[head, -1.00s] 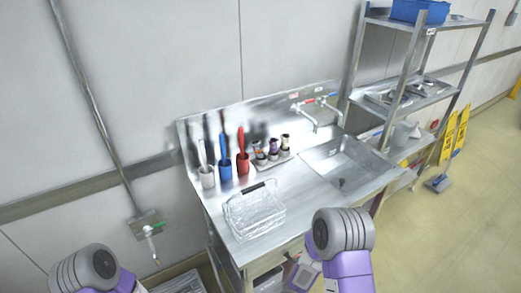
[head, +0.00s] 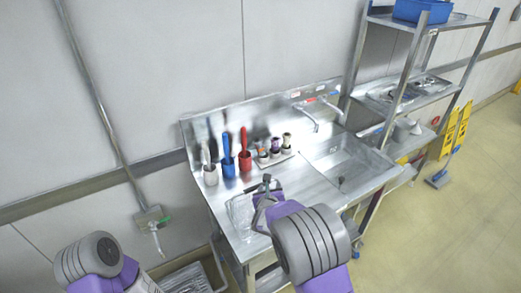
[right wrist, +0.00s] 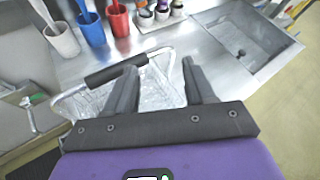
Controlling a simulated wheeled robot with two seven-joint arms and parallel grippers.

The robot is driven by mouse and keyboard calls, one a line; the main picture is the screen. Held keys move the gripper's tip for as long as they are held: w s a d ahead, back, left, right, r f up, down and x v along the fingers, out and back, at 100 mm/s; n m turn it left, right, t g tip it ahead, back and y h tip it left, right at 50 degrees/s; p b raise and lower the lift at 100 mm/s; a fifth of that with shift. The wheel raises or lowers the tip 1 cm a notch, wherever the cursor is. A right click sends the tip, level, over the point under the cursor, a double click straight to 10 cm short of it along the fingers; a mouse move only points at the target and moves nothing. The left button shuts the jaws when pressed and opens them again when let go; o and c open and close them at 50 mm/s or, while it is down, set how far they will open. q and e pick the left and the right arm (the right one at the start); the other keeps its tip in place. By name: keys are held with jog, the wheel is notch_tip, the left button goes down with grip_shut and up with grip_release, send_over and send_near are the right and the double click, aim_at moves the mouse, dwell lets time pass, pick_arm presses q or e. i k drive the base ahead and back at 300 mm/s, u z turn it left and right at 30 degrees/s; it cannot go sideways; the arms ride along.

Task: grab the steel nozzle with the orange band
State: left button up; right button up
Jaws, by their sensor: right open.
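Several small upright nozzles stand in a light rack (head: 272,160) at the back of the steel counter. The leftmost nozzle (head: 261,149) seems to carry an orange tint, but it is too small to be sure. The rack's nozzles also show at the top of the right wrist view, the leftmost (right wrist: 145,17) partly cut off. My right gripper (head: 266,189) is open and empty above the counter, in front of the rack and apart from it. In the right wrist view its fingers (right wrist: 160,70) point towards the rack. My left gripper is out of view.
A wire basket (right wrist: 158,88) with a black handle lies below my right fingers. White, blue (head: 228,167) and red (head: 244,162) cups with tools stand left of the rack. A sink (head: 345,160) is at right, with a tap behind it.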

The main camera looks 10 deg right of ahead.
aim_at(258, 142)
jog(key=i, duration=1)
